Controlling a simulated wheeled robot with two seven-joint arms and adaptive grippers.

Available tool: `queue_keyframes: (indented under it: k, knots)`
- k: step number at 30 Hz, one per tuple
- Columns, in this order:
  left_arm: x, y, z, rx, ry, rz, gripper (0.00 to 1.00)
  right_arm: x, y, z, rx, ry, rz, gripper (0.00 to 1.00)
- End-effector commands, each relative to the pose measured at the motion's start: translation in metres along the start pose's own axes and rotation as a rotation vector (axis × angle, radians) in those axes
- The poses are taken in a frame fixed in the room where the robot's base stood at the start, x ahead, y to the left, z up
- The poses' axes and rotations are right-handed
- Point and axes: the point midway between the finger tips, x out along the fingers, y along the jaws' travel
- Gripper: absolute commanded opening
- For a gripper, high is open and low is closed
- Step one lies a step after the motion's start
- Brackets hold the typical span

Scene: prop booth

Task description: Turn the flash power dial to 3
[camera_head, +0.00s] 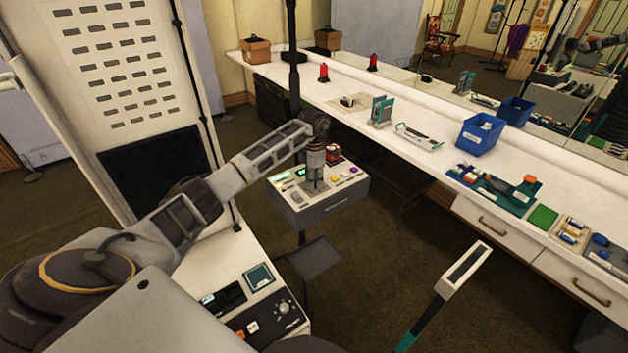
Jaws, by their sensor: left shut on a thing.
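A grey control box (340,205) with a light top panel stands in the middle of the view. Its top carries small green-lit displays (285,177), coloured buttons and a red-and-black part (334,155) at the back. My left arm reaches in from the left, and my left gripper (316,187) points down onto the middle of this panel. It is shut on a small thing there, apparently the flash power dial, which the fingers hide. I cannot read the dial's setting or its markings. My right gripper is not in view.
A long white counter (400,112) runs along the mirror, holding a blue bin (480,135) and several small props. A white cabinet stands left. A dark panel with a knob (282,308) is near the bottom. A white-and-teal bar (465,268) rises at the lower right.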

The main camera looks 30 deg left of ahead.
Motion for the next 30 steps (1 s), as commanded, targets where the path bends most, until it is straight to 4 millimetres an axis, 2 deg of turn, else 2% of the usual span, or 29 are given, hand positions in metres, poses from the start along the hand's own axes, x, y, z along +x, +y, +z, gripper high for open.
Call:
queue_keyframes:
  k: [14,30]
  knots:
    - [-0.0001,0.0003,-0.0004,-0.068,0.001,0.0,0.01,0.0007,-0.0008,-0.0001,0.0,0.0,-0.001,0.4]
    - [-0.0009,0.001,-0.0006,-0.389,0.0,0.002,0.01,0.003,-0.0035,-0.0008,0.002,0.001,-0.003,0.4]
